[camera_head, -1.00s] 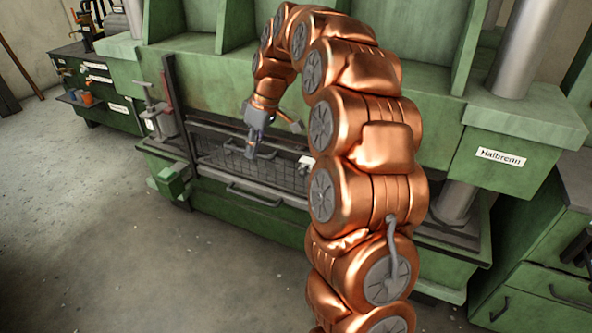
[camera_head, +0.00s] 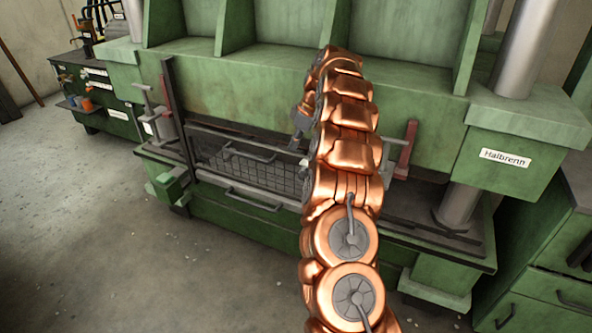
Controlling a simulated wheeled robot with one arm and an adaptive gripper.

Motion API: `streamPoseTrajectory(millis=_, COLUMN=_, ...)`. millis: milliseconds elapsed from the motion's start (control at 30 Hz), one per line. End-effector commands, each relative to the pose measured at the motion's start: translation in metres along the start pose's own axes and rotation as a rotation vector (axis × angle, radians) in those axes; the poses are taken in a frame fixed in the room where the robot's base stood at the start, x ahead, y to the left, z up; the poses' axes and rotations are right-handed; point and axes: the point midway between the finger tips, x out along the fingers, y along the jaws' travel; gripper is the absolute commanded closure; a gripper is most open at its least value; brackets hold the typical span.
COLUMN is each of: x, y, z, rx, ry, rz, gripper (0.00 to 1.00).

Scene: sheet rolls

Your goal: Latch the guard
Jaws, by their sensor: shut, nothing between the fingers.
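The guard (camera_head: 285,182), a dark framed mesh panel, spans the low opening of the green press. A bar handle (camera_head: 250,152) shows on its upper part. My gripper (camera_head: 297,143) is shut and empty, near the upper right part of the guard. My arm partly hides it, and I cannot tell whether it touches anything. My arm also hides the guard's right end.
A dark upright post (camera_head: 173,110) and a grey clamp-like part (camera_head: 150,112) stand at the guard's left end. A lower bar handle (camera_head: 252,199) sticks out below the mesh. A green cabinet (camera_head: 550,260) stands at the right. The floor (camera_head: 90,220) at the left is clear.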

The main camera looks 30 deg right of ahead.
Motion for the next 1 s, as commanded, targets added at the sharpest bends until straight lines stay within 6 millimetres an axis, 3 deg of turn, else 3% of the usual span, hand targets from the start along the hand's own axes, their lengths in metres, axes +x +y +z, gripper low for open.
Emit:
streamPoseTrajectory(millis=333, x=0.013, y=-0.001, z=-0.001, rx=0.0, ry=-0.001, rz=-0.003, gripper=1.0)
streamPoseTrajectory(millis=867, x=0.103, y=-0.001, z=0.0, rx=0.002, ry=-0.001, rz=-0.003, gripper=1.0)
streamPoseTrajectory(millis=1000, x=0.094, y=-0.001, z=0.021, rx=0.004, ry=0.001, rz=-0.001, gripper=1.0)
